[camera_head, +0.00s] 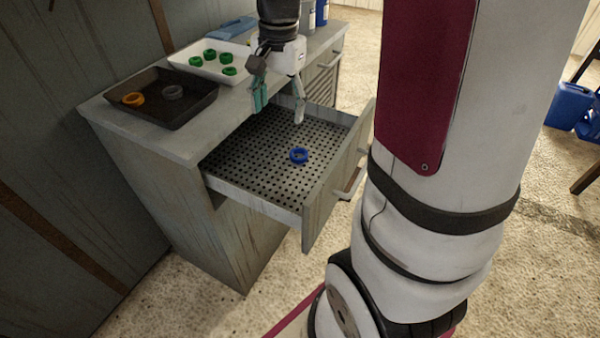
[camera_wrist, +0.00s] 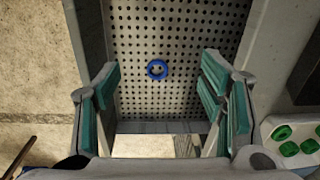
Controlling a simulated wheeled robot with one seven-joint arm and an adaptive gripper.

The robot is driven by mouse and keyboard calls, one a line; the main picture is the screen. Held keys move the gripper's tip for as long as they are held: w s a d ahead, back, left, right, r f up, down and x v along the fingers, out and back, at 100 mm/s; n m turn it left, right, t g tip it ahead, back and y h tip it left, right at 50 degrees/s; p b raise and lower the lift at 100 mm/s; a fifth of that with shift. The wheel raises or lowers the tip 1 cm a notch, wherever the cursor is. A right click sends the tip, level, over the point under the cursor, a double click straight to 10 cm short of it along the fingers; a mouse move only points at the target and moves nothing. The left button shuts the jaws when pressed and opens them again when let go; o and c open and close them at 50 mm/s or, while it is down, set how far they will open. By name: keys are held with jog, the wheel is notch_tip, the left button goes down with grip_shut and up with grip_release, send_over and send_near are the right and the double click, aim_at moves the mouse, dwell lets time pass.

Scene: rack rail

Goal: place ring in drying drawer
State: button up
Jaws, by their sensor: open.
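A blue ring (camera_head: 298,155) lies flat on the perforated bottom of the open drying drawer (camera_head: 240,160). In the wrist view the ring (camera_wrist: 157,69) lies on the drawer's holed floor (camera_wrist: 190,30), seen between and beyond my fingers. My gripper (camera_head: 279,108) is open and empty, above the back part of the drawer, apart from the ring. In the wrist view its teal-padded fingers (camera_wrist: 162,92) are spread wide.
On the counter, a black tray (camera_head: 160,112) holds an orange ring (camera_head: 133,99) and a grey ring (camera_head: 173,91). A white tray (camera_head: 205,55) behind it holds several green rings (camera_head: 225,58). A blue cloth-like item (camera_head: 232,27) and bottles (camera_head: 322,12) stand farther back. The drawer front (camera_head: 340,185) sticks out.

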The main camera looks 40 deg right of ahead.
jog(key=s+a+r+n, duration=0.2)
jog(key=s+a+n, duration=0.4)
jog(key=s, duration=0.5)
jog(key=s+a+r+n+t, duration=0.1)
jog(key=s+a+r+n, duration=0.2)
jog(key=s+a+n, duration=0.4)
jog(key=s, duration=0.4)
jog(key=shift+a+n, duration=0.3)
jog(key=shift+a, duration=0.1)
jog(key=shift+r, duration=0.2)
notch_tip(320, 180, up, 11)
jog(key=t+p, duration=0.2)
jog(key=p, duration=0.8)
jog(key=shift+d+r+t, duration=0.2)
jog(key=shift+t, duration=0.1)
jog(key=shift+w, duration=0.1)
